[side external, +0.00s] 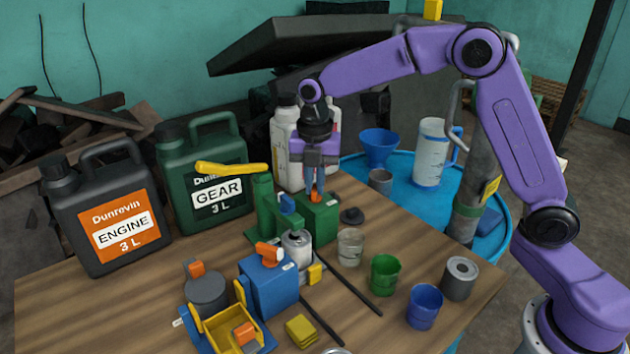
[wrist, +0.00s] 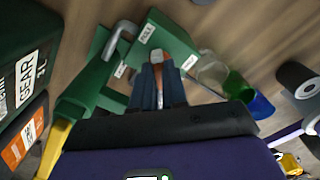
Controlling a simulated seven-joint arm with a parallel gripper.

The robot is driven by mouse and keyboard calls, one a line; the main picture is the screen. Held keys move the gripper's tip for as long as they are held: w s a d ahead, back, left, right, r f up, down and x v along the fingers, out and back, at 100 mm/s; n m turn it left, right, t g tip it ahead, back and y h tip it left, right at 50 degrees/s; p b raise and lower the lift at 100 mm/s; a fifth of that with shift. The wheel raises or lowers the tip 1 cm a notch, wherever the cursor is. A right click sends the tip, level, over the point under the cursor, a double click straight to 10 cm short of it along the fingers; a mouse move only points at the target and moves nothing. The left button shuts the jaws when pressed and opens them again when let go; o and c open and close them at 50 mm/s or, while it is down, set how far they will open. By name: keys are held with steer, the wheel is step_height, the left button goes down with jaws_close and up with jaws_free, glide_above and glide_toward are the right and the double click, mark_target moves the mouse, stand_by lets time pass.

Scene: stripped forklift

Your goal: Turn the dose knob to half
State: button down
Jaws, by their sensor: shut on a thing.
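The green box (side external: 318,222) stands on the wooden bench with a small orange knob (side external: 316,197) on its top. My gripper (side external: 314,186) points down over this box and is shut on the orange knob. In the wrist view the knob (wrist: 157,57) shows between my fingers (wrist: 159,82), at the near edge of the green box (wrist: 165,38).
A green pump with a yellow lever (side external: 232,168) stands left of the box. A blue box with an orange handle (side external: 270,285) is in front. A clear cup (side external: 350,247), green cup (side external: 385,275) and blue cup (side external: 424,307) stand at right. Jugs stand behind.

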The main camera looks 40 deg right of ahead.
steer(key=m, duration=0.4)
steer(key=shift+m, duration=0.3)
steer(key=m, duration=0.4)
steer(key=shift+r+m, duration=0.1)
steer(key=shift+m, duration=0.2)
steer(key=m, duration=0.4)
steer(key=shift+m, duration=2.4)
steer(key=c, duration=1.2)
jaws_free()
steer(key=shift+o, duration=0.2)
